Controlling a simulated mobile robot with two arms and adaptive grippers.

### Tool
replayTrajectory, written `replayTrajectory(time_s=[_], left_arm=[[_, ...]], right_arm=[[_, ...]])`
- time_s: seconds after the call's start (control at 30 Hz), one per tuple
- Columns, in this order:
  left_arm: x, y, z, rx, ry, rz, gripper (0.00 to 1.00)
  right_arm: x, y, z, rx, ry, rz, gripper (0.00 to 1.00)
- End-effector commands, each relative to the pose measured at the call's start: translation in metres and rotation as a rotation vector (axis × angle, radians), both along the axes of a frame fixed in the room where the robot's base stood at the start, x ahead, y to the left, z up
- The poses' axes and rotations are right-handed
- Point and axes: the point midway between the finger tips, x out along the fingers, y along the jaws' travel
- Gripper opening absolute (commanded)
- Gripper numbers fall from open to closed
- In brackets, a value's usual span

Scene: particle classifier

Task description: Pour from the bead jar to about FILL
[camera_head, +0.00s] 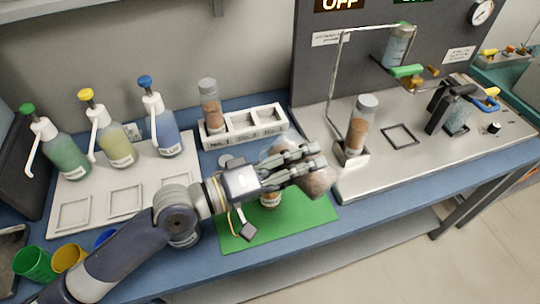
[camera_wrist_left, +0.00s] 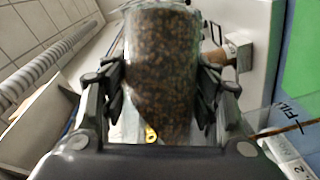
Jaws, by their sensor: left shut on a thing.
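My left gripper (camera_head: 300,168) is shut on the bead jar (camera_head: 319,180), a clear jar of brown beads, and holds it tilted above the green mat (camera_head: 300,218). In the left wrist view the jar (camera_wrist_left: 160,75) stands between both fingers (camera_wrist_left: 160,95), full of dark brown beads over most of its visible length. A clear container (camera_head: 270,199) with brown contents and a label stands on the mat below the gripper, partly hidden by it. A clear wall with a FILL mark (camera_wrist_left: 290,112) shows at the right of the wrist view. The right gripper is not in view.
A white rack (camera_head: 245,125) holds one jar (camera_head: 210,105) behind my gripper. Another bead jar (camera_head: 361,125) stands on the metal bench at right. Three pump bottles (camera_head: 115,140) stand on a white tray at left. Green and yellow cups (camera_head: 35,264) sit at front left.

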Motion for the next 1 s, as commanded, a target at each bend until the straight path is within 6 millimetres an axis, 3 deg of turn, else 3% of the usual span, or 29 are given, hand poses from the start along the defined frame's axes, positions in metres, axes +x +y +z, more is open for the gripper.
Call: replayTrajectory(time_s=[1.0], left_arm=[[0.0006,0.0007,0.0004,-0.051,0.043,-0.001,0.21]], right_arm=[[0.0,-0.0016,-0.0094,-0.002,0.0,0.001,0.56]])
